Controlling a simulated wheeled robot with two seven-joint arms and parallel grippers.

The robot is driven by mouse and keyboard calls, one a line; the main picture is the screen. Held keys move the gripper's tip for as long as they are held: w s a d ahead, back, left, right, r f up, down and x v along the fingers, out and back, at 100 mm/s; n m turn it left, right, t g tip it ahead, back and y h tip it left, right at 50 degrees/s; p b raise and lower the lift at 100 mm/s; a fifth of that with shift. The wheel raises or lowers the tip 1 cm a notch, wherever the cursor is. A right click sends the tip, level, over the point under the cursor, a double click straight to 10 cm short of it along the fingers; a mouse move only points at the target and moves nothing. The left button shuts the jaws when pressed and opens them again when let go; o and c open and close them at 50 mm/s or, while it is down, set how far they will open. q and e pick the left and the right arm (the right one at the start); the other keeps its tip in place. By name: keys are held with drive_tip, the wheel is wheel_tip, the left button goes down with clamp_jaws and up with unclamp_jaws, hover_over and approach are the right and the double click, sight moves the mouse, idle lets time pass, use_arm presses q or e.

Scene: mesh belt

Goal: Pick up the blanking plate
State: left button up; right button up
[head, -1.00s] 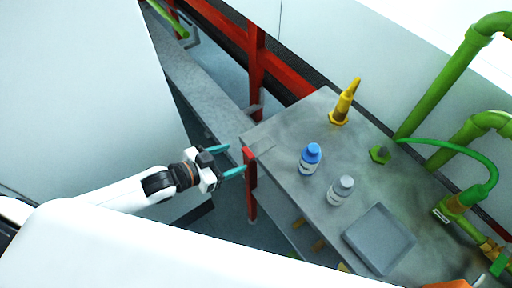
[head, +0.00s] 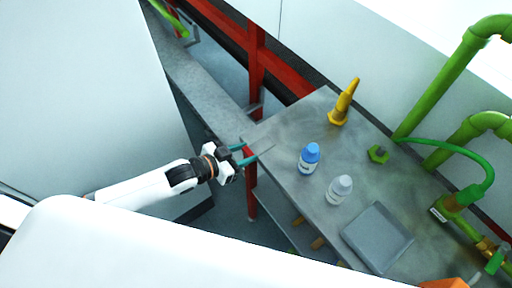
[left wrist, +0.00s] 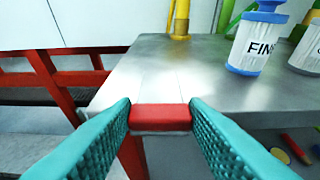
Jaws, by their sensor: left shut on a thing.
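The blanking plate (left wrist: 160,117) shows in the left wrist view as a flat piece with a red near end, at the near edge of the grey metal table (head: 300,208). Its far part looks grey and blends into the tabletop, so its outline is hard to tell. My left gripper (head: 243,154) is at the table's left corner in the head view. Its teal fingers (left wrist: 160,120) are shut on the red end, one on each side. The plate appears to lie level with the tabletop; I cannot tell whether it is clear of it. My right gripper is not in view.
A blue-capped bottle (head: 309,158), a white-capped bottle (head: 339,190), a yellow cone-shaped piece (head: 343,103), a green nut (head: 378,154) and a grey tray (head: 377,238) stand on the table. Green pipes (head: 440,85) rise at the right. Red framework (head: 256,70) stands behind.

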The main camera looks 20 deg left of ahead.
use_arm(q)
drive_tip(key=shift+r, duration=0.1)
drive_tip(key=w+a+r+n+t+y, duration=0.1)
drive_tip(key=a+r+n+y, duration=0.3)
drive_tip(key=r, duration=1.4)
drive_tip(key=n+t+y, duration=0.1)
drive_tip(key=n+y, duration=0.2)
drive_tip(key=y, duration=0.1)
drive_tip(key=shift+n+t+b, duration=0.3)
drive_tip(key=shift+t+b, duration=0.05)
drive_tip(key=shift+t, duration=0.05)
